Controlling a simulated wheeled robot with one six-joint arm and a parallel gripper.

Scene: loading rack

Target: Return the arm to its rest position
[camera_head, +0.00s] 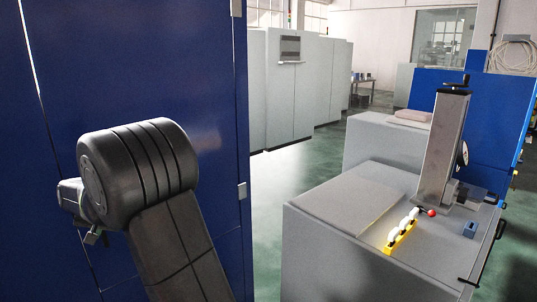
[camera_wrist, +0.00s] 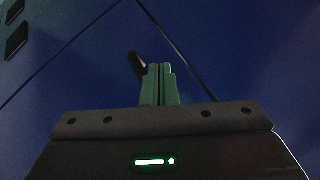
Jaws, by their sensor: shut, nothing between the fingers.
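My gripper (camera_wrist: 158,84) shows in the wrist view with its two fingers together and nothing between them. A dark blue panel fills the background behind it. In the head view my arm is folded at the left, in front of a tall blue cabinet (camera_head: 150,60). The gripper's fingers cannot be made out in the head view.
A grey machine (camera_head: 330,255) stands at the right, with a flat plate (camera_head: 345,202), a yellow rack (camera_head: 402,238) of white pieces, a red ball (camera_head: 432,212) and a metal column (camera_head: 442,150). Green floor (camera_head: 262,220) lies clear between cabinet and machine. Grey cabinets (camera_head: 300,105) stand behind.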

